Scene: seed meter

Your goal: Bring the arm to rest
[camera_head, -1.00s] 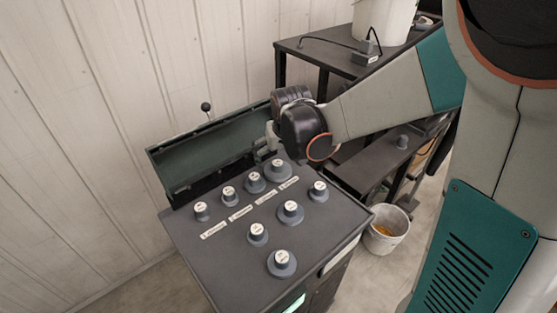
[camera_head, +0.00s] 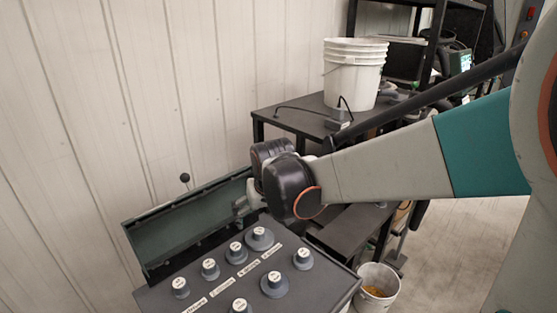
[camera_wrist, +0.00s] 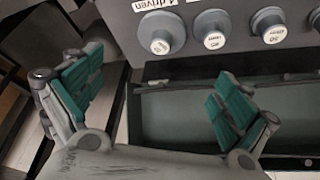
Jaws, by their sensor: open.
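My gripper (camera_wrist: 158,100) shows in the wrist view with its two teal-padded fingers spread wide apart and nothing between them. In the head view my arm reaches in from the right, and my gripper (camera_head: 243,207) is mostly hidden behind my dark wrist, close to the back edge of the panel and the trough. The dark panel (camera_head: 225,300) carries several grey knobs with white labelled caps, such as one knob (camera_head: 274,285). Knobs also show in the wrist view (camera_wrist: 161,33).
An open green trough (camera_head: 185,228) lies behind the panel against the white wall. A dark shelf (camera_head: 300,117) holds a white bucket (camera_head: 353,75) and a small grey box with a cable. A second bucket (camera_head: 377,287) with yellowish contents stands on the floor. Free floor is at right.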

